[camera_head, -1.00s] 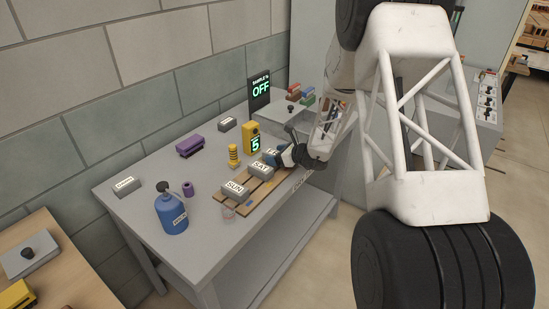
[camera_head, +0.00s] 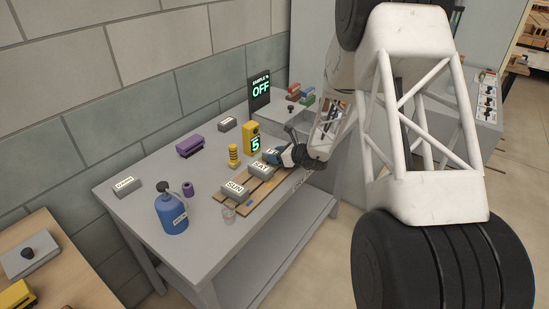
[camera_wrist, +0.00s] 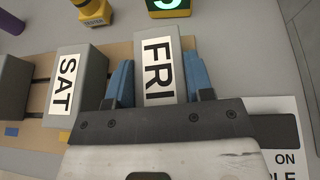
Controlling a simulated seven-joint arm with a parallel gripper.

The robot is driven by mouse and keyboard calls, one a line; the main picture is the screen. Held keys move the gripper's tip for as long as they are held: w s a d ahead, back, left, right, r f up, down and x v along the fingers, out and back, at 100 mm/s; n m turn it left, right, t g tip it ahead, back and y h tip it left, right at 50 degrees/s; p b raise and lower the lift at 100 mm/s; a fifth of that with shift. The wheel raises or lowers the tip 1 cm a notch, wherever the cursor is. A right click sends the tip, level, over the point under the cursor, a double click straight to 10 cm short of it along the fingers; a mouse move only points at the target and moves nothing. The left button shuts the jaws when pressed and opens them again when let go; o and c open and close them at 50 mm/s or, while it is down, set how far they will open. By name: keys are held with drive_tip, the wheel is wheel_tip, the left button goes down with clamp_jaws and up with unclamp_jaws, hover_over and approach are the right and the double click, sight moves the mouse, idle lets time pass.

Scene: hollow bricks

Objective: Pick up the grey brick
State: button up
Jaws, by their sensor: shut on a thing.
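Several grey bricks with white day labels are on a wooden board (camera_head: 243,209) at the table's front. The FRI brick (camera_wrist: 158,45) is between the blue fingers of my gripper (camera_wrist: 159,82), which is shut on it. In the head view my gripper (camera_head: 284,155) hides most of this brick. I cannot tell whether it is clear of the board. The SAT brick (camera_wrist: 75,88) stands just left of it, apart from the fingers. The SUN brick (camera_head: 233,191) is further left on the board.
A yellow timer (camera_head: 251,137) showing 5 and a yellow ribbed object (camera_head: 233,156) stand behind the board.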

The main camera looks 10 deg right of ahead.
drive_tip(key=shift+r, duration=0.15)
drive_tip(key=shift+r, duration=0.7)
wheel_tip(320, 180, up, 2)
drive_tip(key=s, duration=0.5)
drive_tip(key=s+r, duration=0.1)
drive_tip(key=s, duration=1)
drive_tip(key=shift+d+r, duration=0.2)
drive_tip(key=shift+d, duration=0.05)
drive_tip(key=shift+w, duration=0.1)
drive_tip(key=w+d+r, duration=0.3)
drive_tip(key=w+d, duration=0.4)
drive_tip(key=w+d+r, duration=0.3)
drive_tip(key=w+d, duration=0.4)
drive_tip(key=d, duration=0.1)
drive_tip(key=shift+r+m+t+h, duration=0.3)
drive_tip(key=shift+r+m, duration=0.1)
drive_tip(key=shift+w, duration=0.2)
